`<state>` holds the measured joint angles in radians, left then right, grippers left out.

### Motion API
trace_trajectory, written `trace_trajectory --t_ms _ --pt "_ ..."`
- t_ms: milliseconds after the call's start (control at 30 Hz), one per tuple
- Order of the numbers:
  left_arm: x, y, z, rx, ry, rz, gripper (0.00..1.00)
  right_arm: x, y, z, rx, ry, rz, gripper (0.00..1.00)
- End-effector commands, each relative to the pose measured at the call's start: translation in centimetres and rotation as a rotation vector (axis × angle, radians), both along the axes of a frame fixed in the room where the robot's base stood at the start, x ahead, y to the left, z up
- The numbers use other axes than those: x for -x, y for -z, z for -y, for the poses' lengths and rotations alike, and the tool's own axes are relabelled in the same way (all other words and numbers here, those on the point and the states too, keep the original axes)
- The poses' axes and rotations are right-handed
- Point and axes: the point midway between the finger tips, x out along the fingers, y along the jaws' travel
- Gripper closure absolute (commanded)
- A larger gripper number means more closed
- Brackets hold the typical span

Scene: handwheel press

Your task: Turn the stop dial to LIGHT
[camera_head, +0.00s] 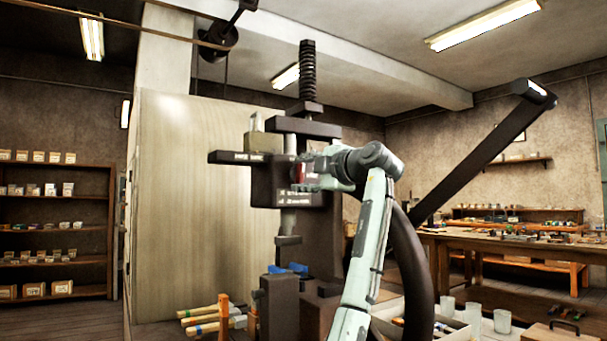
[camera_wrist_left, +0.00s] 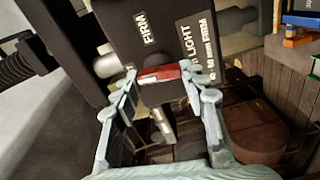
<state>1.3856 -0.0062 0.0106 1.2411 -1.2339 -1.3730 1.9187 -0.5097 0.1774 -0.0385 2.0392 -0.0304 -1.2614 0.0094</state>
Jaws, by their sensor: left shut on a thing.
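The stop dial (camera_wrist_left: 158,73), with a red face, sits on the dark press head (camera_head: 268,180). In the wrist view my left gripper (camera_wrist_left: 160,78) has a finger on each side of the dial and is shut on it. In the head view the left gripper (camera_head: 306,174) is at the front of the press head and partly covers the dial, of which a red patch shows. A label reading LIGHT (camera_wrist_left: 185,42) is above and right of the dial in the wrist view, and a FIRM label (camera_wrist_left: 146,28) is above it. I cannot tell the dial's setting. My right gripper is not in view.
The threaded spindle (camera_head: 307,72) rises above the press. A long dark bar (camera_head: 480,150) slants up to the right. Wooden-handled tools (camera_head: 205,318) lie at the lower left. Glass cups (camera_head: 502,321) stand at the lower right. A workbench (camera_head: 520,250) is behind them.

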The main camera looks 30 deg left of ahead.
Motion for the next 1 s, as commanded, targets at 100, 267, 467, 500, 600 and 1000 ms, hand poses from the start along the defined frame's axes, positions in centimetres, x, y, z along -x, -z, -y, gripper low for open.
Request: trace_trajectory --t_ms 100,267,467,500,600,1000 --pt "0.00 0.18 0.07 0.025 0.000 0.053 0.86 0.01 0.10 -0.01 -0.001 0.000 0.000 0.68" --pt "0.03 0.24 0.01 0.047 -0.002 0.103 0.86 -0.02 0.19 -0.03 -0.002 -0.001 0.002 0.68" --pt "0.04 0.27 0.00 0.058 -0.002 0.131 0.86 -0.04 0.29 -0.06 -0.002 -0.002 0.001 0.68" --pt "0.04 0.28 0.00 0.060 -0.003 0.132 0.86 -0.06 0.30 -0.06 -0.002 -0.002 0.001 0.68" --pt "0.04 0.29 -0.01 0.061 -0.003 0.135 0.86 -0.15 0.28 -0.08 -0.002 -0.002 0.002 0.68" --pt "0.02 0.27 0.00 0.060 -0.001 0.134 0.40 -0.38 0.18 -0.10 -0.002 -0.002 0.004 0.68"
